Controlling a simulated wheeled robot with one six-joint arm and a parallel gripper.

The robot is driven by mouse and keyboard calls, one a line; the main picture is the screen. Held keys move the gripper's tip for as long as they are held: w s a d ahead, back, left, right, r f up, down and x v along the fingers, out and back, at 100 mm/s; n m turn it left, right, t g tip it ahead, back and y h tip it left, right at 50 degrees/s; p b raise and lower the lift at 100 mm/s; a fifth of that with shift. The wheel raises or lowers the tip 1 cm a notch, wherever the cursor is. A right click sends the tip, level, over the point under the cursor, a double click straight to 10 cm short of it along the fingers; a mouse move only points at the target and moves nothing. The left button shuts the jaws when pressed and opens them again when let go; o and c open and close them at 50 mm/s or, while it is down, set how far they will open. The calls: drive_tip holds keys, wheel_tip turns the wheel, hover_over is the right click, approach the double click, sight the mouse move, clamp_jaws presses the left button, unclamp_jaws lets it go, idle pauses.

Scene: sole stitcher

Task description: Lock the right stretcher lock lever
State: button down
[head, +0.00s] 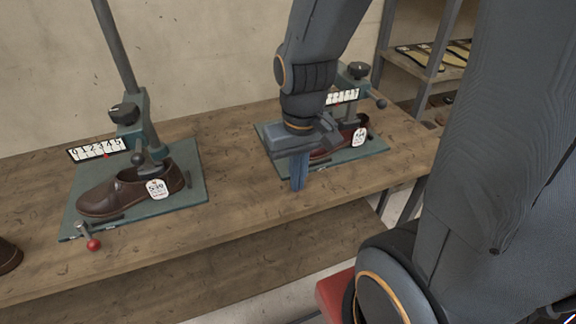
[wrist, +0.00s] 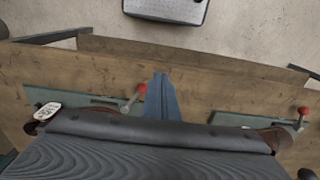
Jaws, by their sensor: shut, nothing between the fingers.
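The right stretcher's teal base plate (head: 358,153) stands on the bench with a brown tagged shoe (head: 329,150) on it. My gripper (head: 298,185) is shut and empty, pointing down in front of this plate's left part. It hides the right lock lever in the head view. The wrist view is turned round, so the right plate (wrist: 82,98) lies on its left. There the right lock lever's red knob (wrist: 142,88) sticks out at an angle beyond the plate's end. My fingertips (wrist: 161,80) are close beside the knob, on its right; I cannot tell whether they touch.
The left stretcher's plate (head: 150,207) holds another brown shoe (head: 125,193), with its own red-knobbed lever (head: 93,244) at the front. Posts and scale plates rise behind both shoes. The bench top (head: 235,195) between the stretchers is clear. A shelf (head: 430,65) stands at the back right.

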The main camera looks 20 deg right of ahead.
drive_tip(key=shift+d, duration=0.1)
drive_tip(key=shift+w, duration=0.1)
drive_tip(key=w+a+n+g+h, duration=0.1)
drive_tip(key=w+a+n, duration=0.2)
drive_tip(key=w+n, duration=0.3)
drive_tip(key=w+a+r+n+g+h, duration=0.1)
drive_tip(key=w+a+n+h, duration=0.1)
drive_tip(key=w+n, duration=0.4)
drive_tip(key=shift+w+a+r+n, duration=0.3)
drive_tip(key=shift+w+a+n, duration=0.1)
drive_tip(key=shift+a, duration=0.2)
drive_tip(key=p+x, duration=0.1)
drive_tip(key=x, duration=0.8)
drive_tip(key=shift+s+d+f, duration=0.15)
drive_tip(key=d, duration=0.1)
drive_tip(key=s+d+f+p, duration=0.1)
drive_tip(key=shift+s+d, duration=0.15)
drive_tip(key=shift+d, duration=0.2)
drive_tip(key=shift+s+d+f+p, duration=0.2)
drive_tip(key=shift+d+f+p, duration=0.1)
drive_tip(key=shift+d, duration=0.15)
